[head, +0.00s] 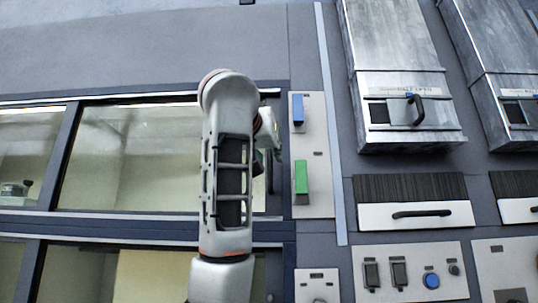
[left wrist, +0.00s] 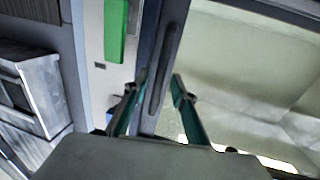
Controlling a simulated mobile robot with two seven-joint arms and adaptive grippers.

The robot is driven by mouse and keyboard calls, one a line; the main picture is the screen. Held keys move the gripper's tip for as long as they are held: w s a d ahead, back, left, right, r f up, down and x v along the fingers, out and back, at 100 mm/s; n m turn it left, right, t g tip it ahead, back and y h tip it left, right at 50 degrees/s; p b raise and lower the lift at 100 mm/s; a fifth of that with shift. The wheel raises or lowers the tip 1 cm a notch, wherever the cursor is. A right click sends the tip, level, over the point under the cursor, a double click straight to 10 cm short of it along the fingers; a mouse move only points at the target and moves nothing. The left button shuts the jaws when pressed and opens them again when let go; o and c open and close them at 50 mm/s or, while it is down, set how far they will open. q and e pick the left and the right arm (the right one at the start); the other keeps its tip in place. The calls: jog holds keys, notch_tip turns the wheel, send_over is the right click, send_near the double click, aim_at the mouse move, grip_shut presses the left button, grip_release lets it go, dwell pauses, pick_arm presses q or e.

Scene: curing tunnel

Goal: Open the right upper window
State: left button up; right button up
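The right upper window (head: 130,160) is a wide pane in a dark blue frame, and its right part is hidden behind my left arm in the head view. In the left wrist view its pale pane (left wrist: 250,70) is on the right. A long dark handle (left wrist: 167,62) runs along the frame edge there. My left gripper (left wrist: 159,88) is open, with one green finger on each side of the handle. I cannot tell whether either finger touches it. In the head view the left gripper is mostly hidden behind the arm. My right gripper is not in view.
Right of the window is a pale panel (head: 314,205) with a blue block (head: 297,109) and a green block (head: 301,177). Farther right are metal housings (head: 395,60), a drawer with a black handle (head: 415,214) and a switch panel (head: 410,255). Lower windows (head: 150,275) lie below.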

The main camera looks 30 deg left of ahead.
pick_arm(q)
jog(key=shift+x, duration=0.85)
jog(key=shift+w, duration=0.25)
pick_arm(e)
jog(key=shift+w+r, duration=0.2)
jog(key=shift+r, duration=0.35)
pick_arm(q)
grip_shut()
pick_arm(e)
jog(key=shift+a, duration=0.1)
pick_arm(q)
jog(key=shift+a+p, duration=0.2)
jog(key=shift+p, duration=0.1)
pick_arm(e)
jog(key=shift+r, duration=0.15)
